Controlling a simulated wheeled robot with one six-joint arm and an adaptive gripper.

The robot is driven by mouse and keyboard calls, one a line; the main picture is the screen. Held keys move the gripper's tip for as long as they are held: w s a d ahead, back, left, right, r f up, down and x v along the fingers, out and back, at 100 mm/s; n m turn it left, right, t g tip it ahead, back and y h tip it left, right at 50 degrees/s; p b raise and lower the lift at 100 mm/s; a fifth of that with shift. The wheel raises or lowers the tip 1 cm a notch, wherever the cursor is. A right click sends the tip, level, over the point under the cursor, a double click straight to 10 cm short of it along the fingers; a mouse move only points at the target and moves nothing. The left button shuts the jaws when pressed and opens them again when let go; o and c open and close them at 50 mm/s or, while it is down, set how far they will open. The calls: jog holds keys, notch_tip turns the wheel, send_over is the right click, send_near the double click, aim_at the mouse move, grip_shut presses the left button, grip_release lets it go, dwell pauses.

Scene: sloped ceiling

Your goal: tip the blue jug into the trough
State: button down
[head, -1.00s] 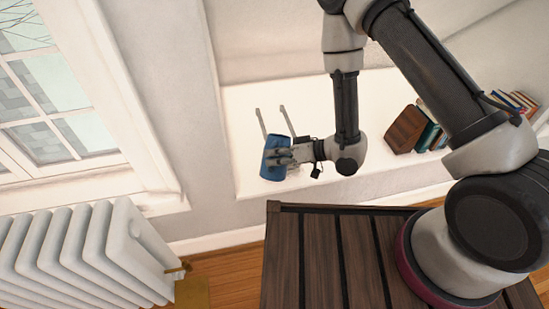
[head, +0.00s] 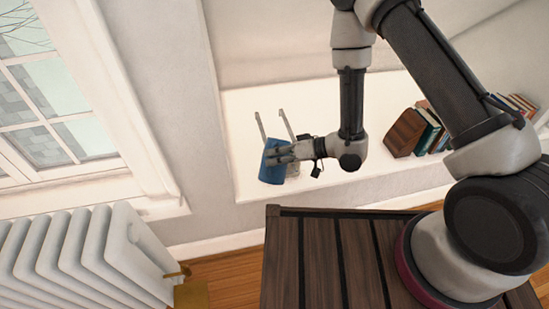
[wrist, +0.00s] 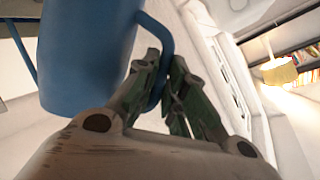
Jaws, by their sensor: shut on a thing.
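The blue jug (head: 272,170) is held up in front of the white ledge in the head view, leaning slightly with its top to the right. My gripper (head: 284,155) comes from the right and is shut on the jug's handle. In the wrist view the jug (wrist: 85,50) fills the upper left, and my gripper's fingers (wrist: 164,80) close around its blue handle. The inside of the jug is hidden. Two thin pale bars (head: 260,128) run back from behind the jug; they may be the trough's edges, but I cannot tell.
A white ledge (head: 330,110) runs behind the jug, with several books (head: 425,130) at its right. A white radiator (head: 75,255) and a window stand at the left. A dark slatted surface (head: 320,260) lies in front. The ledge's middle is mostly clear.

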jog(key=shift+w+d+r+m+g+y, duration=0.15)
jog(key=shift+w+r+m+g, duration=0.35)
jog(key=shift+w, duration=0.1)
jog(key=shift+w+d+r+m+g+y, duration=0.15)
jog(key=shift+w+r+m+g, duration=0.25)
jog(key=shift+w+r+m, duration=0.15)
dwell(1.2)
jog(key=shift+w+d+r+m+g+y, duration=0.2)
jog(key=shift+w+r+m, duration=0.25)
jog(key=shift+w, duration=0.15)
jog(key=shift+w+d+r+m+g+y, duration=0.1)
jog(key=shift+w+r+m+g+y, duration=0.15)
jog(key=shift+w+r, duration=0.3)
jog(key=shift+w+d+r+m+g+y, duration=0.1)
jog(key=shift+w+d+r+m+g, duration=0.05)
jog(key=shift+w+r+m, duration=0.4)
dwell(2.0)
jog(key=shift+f, duration=0.15)
